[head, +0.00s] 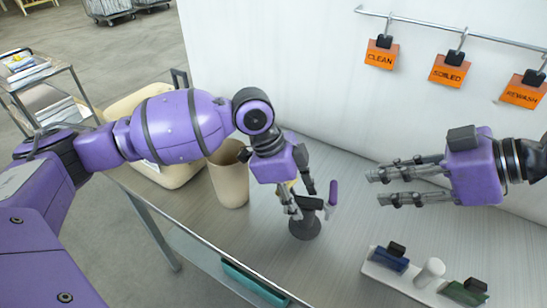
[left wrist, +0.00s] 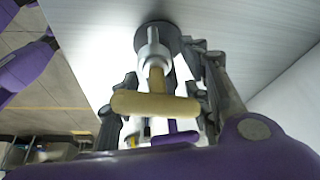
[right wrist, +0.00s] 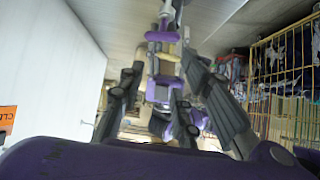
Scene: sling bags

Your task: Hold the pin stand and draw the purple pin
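The pin stand (head: 304,226) is upright on the metal table, with a dark round base. Its base (left wrist: 170,38) and silver stem show in the left wrist view. A purple pin (head: 333,192) sits at its right side; its handle (right wrist: 162,36) shows in the right wrist view. A yellow handle (left wrist: 155,104) is on the stand's near side to my left wrist. My left gripper (head: 312,211) is around the stand's upper part, fingers apart on either side; contact is unclear. My right gripper (head: 380,186) is open and empty, right of the purple pin and pointing at it.
A white rack (head: 400,284) with blue, white and green items is at the front right. A beige cup (head: 229,178) stands left of the stand, behind my left arm. Orange tags (head: 448,69) hang on a wall rail. Table between stand and rack is clear.

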